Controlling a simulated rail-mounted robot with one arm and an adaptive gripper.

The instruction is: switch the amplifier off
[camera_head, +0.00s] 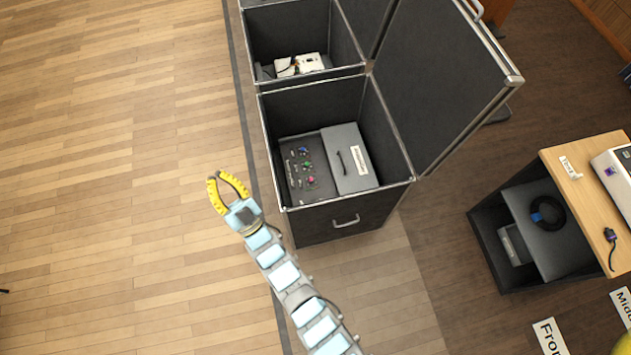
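No device in the camera_head view can be clearly identified as the amplifier, and no power switch can be made out. A pale device (615,182) with a purple part on its face stands on the wooden desk at the right edge, partly cut off. A dark grey box (511,243) sits in the shadowed shelf under that desk. My gripper (217,177), with yellow fingers, is left of the open black case. Its fingers are apart with nothing between them. It is far from the desk.
The open black case (345,221) holds a panel with coloured knobs (306,168) and a grey labelled lid (348,158). A second case (291,33) stands behind.

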